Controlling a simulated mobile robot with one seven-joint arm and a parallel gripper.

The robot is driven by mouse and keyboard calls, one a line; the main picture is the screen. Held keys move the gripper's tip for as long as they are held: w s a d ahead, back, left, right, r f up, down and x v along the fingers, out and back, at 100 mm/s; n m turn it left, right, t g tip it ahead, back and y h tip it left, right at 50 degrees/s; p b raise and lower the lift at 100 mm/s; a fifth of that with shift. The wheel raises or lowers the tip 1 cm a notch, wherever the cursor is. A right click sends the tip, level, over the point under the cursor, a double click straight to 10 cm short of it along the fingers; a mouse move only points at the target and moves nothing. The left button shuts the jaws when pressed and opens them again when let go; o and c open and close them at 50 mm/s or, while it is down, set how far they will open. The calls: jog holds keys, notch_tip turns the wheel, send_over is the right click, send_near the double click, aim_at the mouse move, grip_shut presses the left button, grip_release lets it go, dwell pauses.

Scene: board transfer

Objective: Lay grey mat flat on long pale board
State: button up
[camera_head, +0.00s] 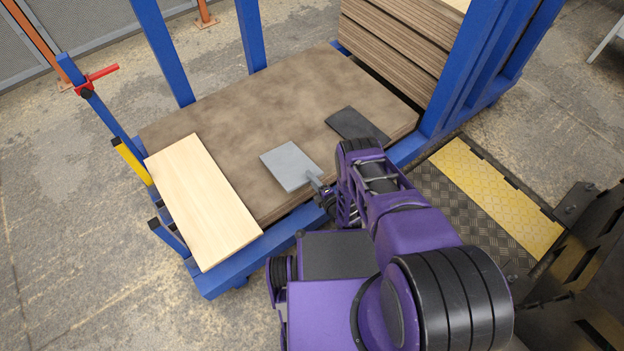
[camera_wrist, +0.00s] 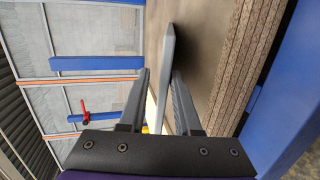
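The grey mat (camera_head: 290,165) is a small light-grey square slab over the middle of the brown board stack. My gripper (camera_head: 317,182) is at its lower right corner. Brown surface shows beyond the lower finger, so the mat seems raised; the height is hard to tell. The long pale board (camera_head: 203,203) lies flat at the left end of the stack, apart from the mat, with its top bare.
A dark grey slab (camera_head: 356,124) lies on the brown stack (camera_head: 225,125) to the right of the mat. Blue cart posts (camera_head: 250,38) and a tall board pile (camera_head: 390,50) stand behind. Yellow-and-blue stubs (camera_head: 130,160) rise left of the pale board. Brown surface between mat and pale board is clear.

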jog(key=shift+s+f+g, duration=0.3)
jog(key=shift+s+f, duration=0.4)
jog(key=shift+w+a+f, duration=0.15)
jog(key=shift+w+a, duration=0.2)
jog(key=shift+w, duration=0.2)
jog(key=shift+w+a+b, duration=0.2)
jog(key=shift+w+b, duration=0.1)
jog(key=shift+w, duration=0.35)
jog(key=c, duration=0.5)
grip_shut()
jog(key=shift+w+r, duration=0.1)
jog(key=shift+r, duration=0.1)
dwell(0.5)
